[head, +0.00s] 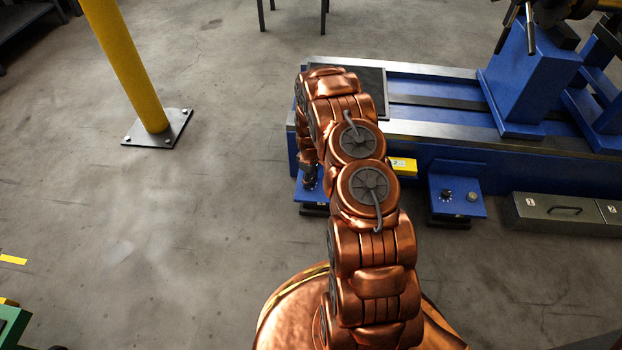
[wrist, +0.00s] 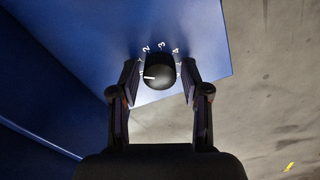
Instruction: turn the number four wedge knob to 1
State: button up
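A black round knob (wrist: 160,72) sits on a blue panel (wrist: 205,40) in the wrist view, with white numerals arched around its far side; 2, 3 and 4 are readable. Its white pointer mark is at the left, directed left and slightly down. My gripper (wrist: 159,84) is open, with one dark finger on each side of the knob and a narrow gap visible at each side. In the head view my gripper (head: 308,180) is over the left blue wedge box (head: 312,196), and my arm hides much of that box. I cannot read a box number.
A second blue wedge box (head: 462,203) with a dark knob stands to the right, and a grey metal case (head: 560,213) lies beyond it. The long blue machine bed (head: 430,150) runs behind. A yellow post (head: 127,60) stands at the left with clear floor around it.

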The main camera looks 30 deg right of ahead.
grip_shut()
jog(key=shift+r+p, duration=0.1)
jog(key=shift+p, duration=0.2)
jog(key=shift+p, duration=0.3)
jog(key=shift+m, duration=0.5)
jog(key=shift+o, duration=1.9)
grip_release()
